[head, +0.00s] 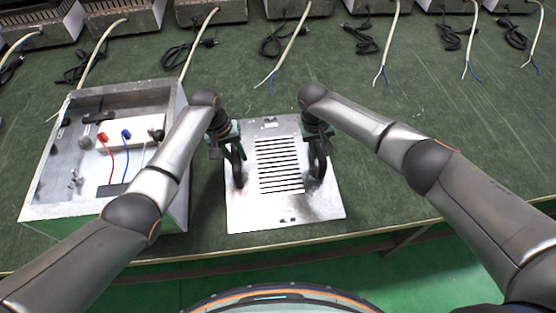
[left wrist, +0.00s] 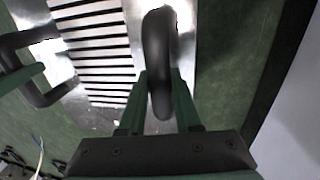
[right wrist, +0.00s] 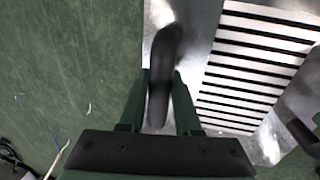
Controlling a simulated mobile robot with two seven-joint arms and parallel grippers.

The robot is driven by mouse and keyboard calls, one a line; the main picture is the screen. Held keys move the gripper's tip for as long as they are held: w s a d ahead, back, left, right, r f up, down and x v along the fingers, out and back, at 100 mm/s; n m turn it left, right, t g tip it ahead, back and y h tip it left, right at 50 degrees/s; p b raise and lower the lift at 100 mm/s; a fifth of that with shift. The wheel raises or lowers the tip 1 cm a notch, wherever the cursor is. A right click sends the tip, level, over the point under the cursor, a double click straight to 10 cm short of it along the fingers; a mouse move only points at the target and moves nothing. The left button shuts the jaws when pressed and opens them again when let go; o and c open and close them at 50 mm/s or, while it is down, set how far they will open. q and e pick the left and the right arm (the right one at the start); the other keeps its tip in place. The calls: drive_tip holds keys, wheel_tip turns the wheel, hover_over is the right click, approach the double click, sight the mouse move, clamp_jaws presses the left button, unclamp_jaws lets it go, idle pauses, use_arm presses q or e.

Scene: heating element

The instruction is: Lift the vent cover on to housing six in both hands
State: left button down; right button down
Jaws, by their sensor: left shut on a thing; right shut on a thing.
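The vent cover (head: 282,208) is a flat silver metal plate with a column of dark slots and a black handle on each side. It is in the middle of the head view, near the table's front edge. My left gripper (head: 232,150) is shut on the cover's left handle (left wrist: 158,60). My right gripper (head: 318,140) is shut on its right handle (right wrist: 164,65). I cannot tell whether the plate touches the table. The nearest housing (head: 70,210) is an open metal box left of the cover, with a white block and red and blue wires inside.
A row of housings (head: 210,10) with pale cables and black plugged cords (head: 362,40) lines the back of the green table (head: 420,110). The table right of the cover is clear apart from my right arm. The front edge (head: 370,236) is just below the cover.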

use_arm(q)
drive_tip(key=shift+r, duration=0.25)
use_arm(e)
drive_tip(key=shift+r, duration=0.25)
